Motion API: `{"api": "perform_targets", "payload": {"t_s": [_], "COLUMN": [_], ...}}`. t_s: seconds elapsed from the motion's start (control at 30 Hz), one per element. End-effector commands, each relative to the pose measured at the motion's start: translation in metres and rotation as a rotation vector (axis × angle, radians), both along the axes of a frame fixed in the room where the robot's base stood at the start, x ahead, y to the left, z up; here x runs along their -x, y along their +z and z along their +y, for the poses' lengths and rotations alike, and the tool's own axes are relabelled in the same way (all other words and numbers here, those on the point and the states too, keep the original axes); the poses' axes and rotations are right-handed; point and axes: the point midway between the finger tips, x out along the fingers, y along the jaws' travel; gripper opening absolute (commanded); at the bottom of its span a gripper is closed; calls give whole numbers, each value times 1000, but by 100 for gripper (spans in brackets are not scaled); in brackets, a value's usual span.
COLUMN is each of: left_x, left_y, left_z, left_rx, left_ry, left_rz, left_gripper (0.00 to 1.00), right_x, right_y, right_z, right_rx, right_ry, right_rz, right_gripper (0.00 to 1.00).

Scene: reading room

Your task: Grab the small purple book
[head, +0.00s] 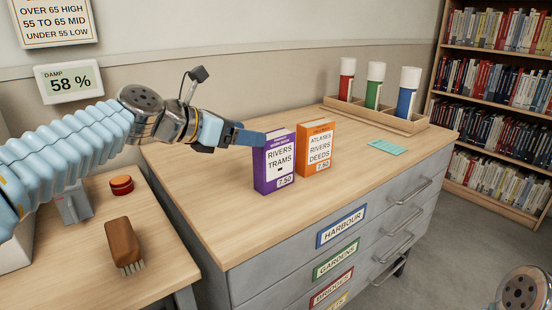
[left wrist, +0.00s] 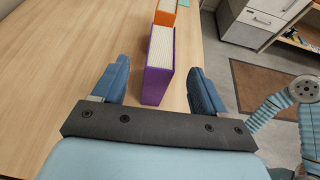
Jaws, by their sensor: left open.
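The small purple book (head: 274,166) stands upright on the wooden cabinet top, its cover reading "Rivers Trams" with 7.50. An orange book (head: 316,148), reading "Atlases Rivers Deeds", stands just to its right. My left gripper (head: 262,137) reaches in from the left at the purple book's upper part. In the left wrist view the purple book (left wrist: 157,72) stands between the two open blue fingers (left wrist: 160,84), with gaps on both sides. The orange book (left wrist: 166,12) is beyond it. The far finger is mostly hidden behind the purple book in the head view. My right gripper is not seen.
A wooden rack (head: 376,117) with red, green and blue tubes stands at the back of the cabinet top (head: 208,200). A teal card (head: 387,147) lies near it. A lower desk at left holds a brush (head: 122,243) and a red tin (head: 121,185).

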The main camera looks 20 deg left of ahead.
Motion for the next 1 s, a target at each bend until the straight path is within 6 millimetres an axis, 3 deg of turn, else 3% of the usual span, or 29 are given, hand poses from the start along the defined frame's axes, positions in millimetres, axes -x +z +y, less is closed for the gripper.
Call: {"api": "perform_targets", "payload": {"t_s": [0.1, 0.6, 0.87, 1.0], "left_x": [-17, -62, -66, -66], "left_y": [-9, -30, -32, -32], "left_z": [-12, -47, -50, -49], "left_rx": [1, 0, -1, -1], "left_ry": [-2, -1, 1, 1], "left_rz": [3, 2, -1, -1], "left_gripper": [72, 72, 72, 56], "right_x": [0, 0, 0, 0], "right_y": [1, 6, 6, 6], "right_z": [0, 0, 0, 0], "right_rx": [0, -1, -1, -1], "right_ry": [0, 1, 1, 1], "right_rz": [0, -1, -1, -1], "right_gripper": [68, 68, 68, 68]}}
